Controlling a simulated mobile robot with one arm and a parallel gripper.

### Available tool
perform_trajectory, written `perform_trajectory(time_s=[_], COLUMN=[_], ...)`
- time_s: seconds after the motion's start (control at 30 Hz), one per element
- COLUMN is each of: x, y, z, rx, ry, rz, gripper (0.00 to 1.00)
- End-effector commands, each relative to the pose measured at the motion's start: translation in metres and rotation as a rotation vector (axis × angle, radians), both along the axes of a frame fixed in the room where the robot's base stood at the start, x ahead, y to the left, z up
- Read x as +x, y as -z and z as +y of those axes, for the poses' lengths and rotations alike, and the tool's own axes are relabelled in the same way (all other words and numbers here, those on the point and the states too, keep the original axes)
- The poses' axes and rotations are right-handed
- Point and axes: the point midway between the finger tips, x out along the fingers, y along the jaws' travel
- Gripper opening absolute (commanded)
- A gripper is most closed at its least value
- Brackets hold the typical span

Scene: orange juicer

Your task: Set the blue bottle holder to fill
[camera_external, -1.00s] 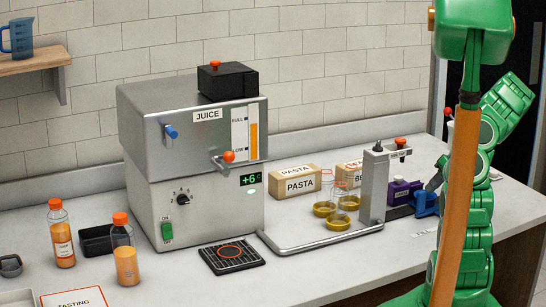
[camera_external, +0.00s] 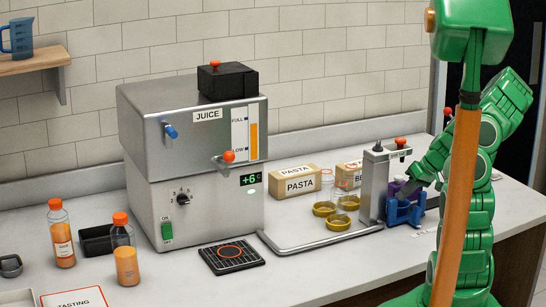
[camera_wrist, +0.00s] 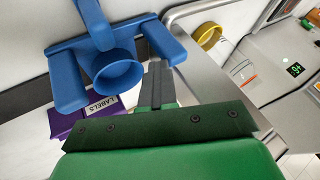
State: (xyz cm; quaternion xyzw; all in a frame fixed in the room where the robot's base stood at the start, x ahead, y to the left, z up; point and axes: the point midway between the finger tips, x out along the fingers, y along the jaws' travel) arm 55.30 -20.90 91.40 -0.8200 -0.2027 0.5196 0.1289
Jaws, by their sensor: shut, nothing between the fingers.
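The blue bottle holder (camera_external: 404,211) stands low on the counter, just right of the grey metal stand (camera_external: 373,185) and in front of the purple labels box. In the wrist view the holder (camera_wrist: 116,74) shows an empty round ring between two side blocks. My gripper (camera_external: 413,184) is shut and empty at the holder's upper right side in the external view. In the wrist view the closed fingertips (camera_wrist: 158,78) lie right beside one side block; I cannot tell if they touch it. The holder's underside is hidden.
The purple labels box (camera_wrist: 75,123) is close behind the holder. Yellow-based glasses (camera_external: 340,221) stand left of the metal stand. The juicer (camera_external: 195,150), a drip grate (camera_external: 231,256) and two orange bottles (camera_external: 124,262) are further left.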

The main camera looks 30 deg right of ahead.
Motion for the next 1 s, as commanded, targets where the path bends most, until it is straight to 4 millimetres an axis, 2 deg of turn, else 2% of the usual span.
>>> perform_trajectory(time_s=[0.27, 0.43, 0.77, 1.0], x=[0.000, 0.000, 0.000, -0.015], y=[0.000, 0.000, -0.001, -0.034], z=[0.005, 0.000, -0.042, -0.061], rx=[0.008, 0.008, 0.002, 0.000], ry=[-0.005, -0.006, 0.000, 0.001], rz=[0.003, 0.003, 0.000, -0.002], gripper=[0.00, 0.00, 0.00, 0.00])
